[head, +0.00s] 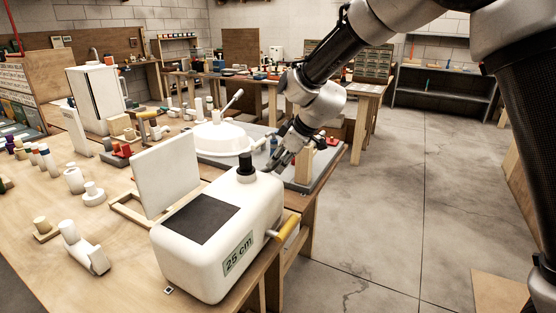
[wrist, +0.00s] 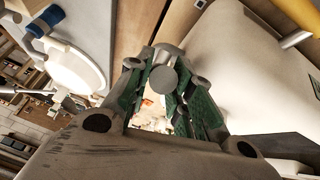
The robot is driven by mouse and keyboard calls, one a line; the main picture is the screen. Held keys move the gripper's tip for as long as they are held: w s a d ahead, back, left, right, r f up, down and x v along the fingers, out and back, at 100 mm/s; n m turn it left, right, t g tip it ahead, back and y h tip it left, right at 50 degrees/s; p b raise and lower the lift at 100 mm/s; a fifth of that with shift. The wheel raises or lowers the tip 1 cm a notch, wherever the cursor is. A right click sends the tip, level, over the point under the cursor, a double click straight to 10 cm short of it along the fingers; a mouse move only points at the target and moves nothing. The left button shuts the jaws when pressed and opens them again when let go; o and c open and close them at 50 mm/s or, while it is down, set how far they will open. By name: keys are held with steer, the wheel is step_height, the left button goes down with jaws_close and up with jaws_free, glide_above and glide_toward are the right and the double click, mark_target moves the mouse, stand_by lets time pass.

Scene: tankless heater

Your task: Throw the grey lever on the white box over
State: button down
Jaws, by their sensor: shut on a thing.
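The white box (head: 215,255), marked "25 cm", stands at the near edge of the wooden table. It has a dark panel on top, a black knob at its back and a yellow handle at its right. My gripper (head: 275,165) is low behind the box's back right end. In the wrist view my gripper (wrist: 160,95) has its green-padded fingers around the round end of the grey lever (wrist: 163,77), shut on it. The white box (wrist: 235,65) fills the right of that view. In the head view the lever is hidden by my gripper.
A white panel (head: 166,172) stands left of the box. Several small parts cover the table's left. The floor at right is clear.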

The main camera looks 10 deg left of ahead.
stand_by(0.3)
steer(key=c, duration=1.3)
jaws_free()
steer(key=shift+o, duration=0.2)
steer(key=v, duration=0.8)
steer(key=shift+c, duration=0.2)
